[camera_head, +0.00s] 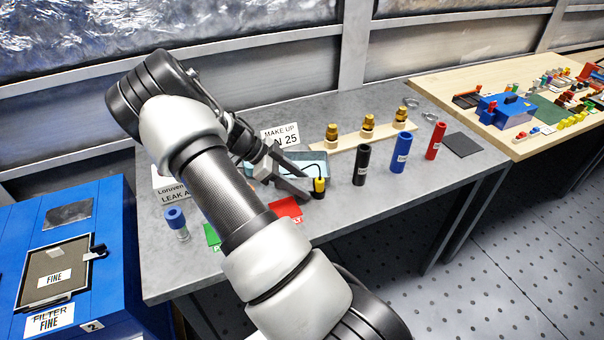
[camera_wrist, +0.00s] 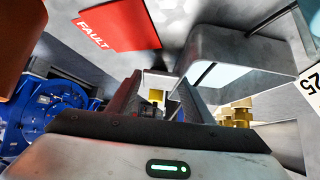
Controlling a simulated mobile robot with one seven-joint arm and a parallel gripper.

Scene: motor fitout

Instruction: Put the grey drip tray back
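A grey tray with a pale blue inside (camera_head: 316,157), which I take for the drip tray, rests on the grey bench behind my gripper. In the wrist view a grey rounded wall with a pale inside (camera_wrist: 240,45) stands close to the right of the fingers. My gripper (camera_head: 312,188) is open, with its fingers spread low over the bench. A small black and yellow container (camera_head: 319,186) with a thin dark spout stands at the fingertips. Its yellow part shows between the fingers in the wrist view (camera_wrist: 156,95). My fingers hide part of the tray.
A red FAULT card (camera_head: 286,208) and a green card (camera_head: 212,235) lie in front. Black (camera_head: 361,165), blue (camera_head: 400,152) and red (camera_head: 436,140) cylinders stand to the right. Brass fittings on a wooden strip (camera_head: 345,138) stand behind. A dark square pad (camera_head: 463,144) lies at the right.

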